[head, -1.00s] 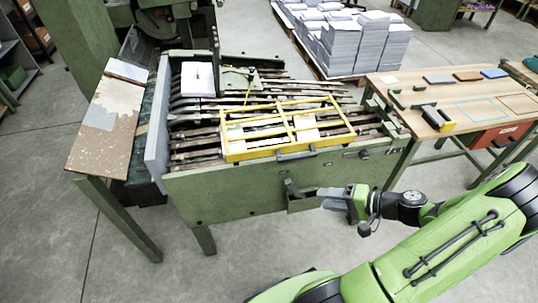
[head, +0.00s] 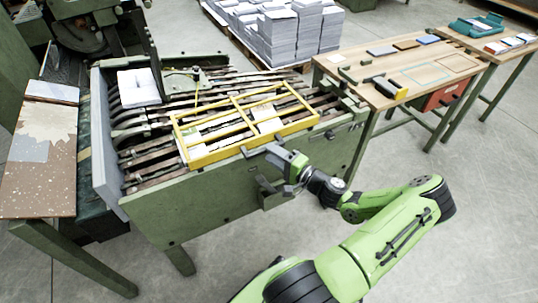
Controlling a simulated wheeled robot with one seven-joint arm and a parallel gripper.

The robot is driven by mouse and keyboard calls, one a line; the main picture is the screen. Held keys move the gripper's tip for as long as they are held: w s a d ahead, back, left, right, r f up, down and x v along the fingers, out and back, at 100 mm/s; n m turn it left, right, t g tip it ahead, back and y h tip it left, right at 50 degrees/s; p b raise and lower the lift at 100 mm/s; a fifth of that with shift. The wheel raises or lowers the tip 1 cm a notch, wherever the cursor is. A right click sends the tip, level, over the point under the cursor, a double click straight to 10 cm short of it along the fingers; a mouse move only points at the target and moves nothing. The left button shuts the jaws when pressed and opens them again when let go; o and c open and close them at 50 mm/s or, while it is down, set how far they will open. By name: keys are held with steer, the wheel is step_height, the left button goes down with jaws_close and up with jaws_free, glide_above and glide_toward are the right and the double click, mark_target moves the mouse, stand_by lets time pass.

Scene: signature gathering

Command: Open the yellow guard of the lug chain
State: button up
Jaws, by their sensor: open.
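The yellow guard (head: 215,154) is a framed grille with crossbars. It lies down over the lug chain (head: 150,165), whose dark bars show through it and beside it. My gripper (head: 262,151) is open at the middle of the guard's front edge, where the guard's dark handle is. My gripper covers most of the handle, so I cannot tell whether the jaws are around it or touching it.
The green machine side panel (head: 215,205) stands below the guard, with a dark bracket (head: 268,190) on it just under my gripper. A speckled side table (head: 40,180) is at left. A wooden bench (head: 420,70) with tools is at right. Paper stacks (head: 290,30) stand behind.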

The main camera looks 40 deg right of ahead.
steer(key=shift+w+a, duration=0.1)
steer(key=shift+w, duration=0.9)
jaws_close()
